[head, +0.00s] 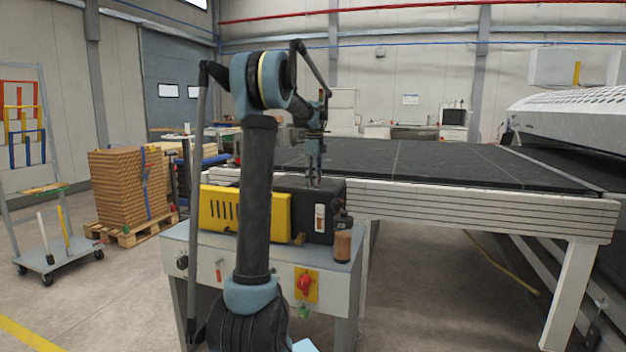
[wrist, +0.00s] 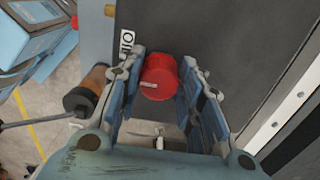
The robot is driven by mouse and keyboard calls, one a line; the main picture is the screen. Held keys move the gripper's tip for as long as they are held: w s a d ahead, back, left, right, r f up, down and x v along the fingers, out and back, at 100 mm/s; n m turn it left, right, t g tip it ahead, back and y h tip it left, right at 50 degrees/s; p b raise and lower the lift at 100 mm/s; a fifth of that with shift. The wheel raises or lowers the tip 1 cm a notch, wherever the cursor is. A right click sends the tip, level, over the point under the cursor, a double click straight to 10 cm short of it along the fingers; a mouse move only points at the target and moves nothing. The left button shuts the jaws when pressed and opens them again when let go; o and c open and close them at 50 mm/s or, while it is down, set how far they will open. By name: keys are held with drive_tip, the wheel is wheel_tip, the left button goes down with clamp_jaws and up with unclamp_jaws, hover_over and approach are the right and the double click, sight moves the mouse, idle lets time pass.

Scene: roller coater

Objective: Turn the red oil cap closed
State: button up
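The red oil cap (wrist: 159,77) is a round knob with a pale mark on its face, on top of a dark grey machine housing (head: 333,195). An "OIL" label (wrist: 126,44) lies beside it in the wrist view. My gripper (wrist: 163,72) is open, with one blue-padded finger on each side of the cap. Narrow gaps seem to show between cap and pads; contact cannot be told for sure. In the head view my gripper (head: 314,181) points down at the housing, and the cap is mostly hidden by it.
A yellow slotted cover (head: 245,211) is left of the housing. A dark-topped bottle with brown contents (head: 343,240) stands at its front right, close to my gripper in the wrist view. A red rotary switch (head: 305,284) is on the cabinet below. A long conveyor table (head: 480,208) lies right.

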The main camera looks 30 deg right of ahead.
drive_tip(key=o, duration=0.3)
drive_tip(key=shift+w, duration=0.2)
drive_tip(key=shift+s, duration=0.1)
wheel_tip(320, 180, up, 12)
idle(0.4)
drive_tip(key=shift+a+f, duration=0.1)
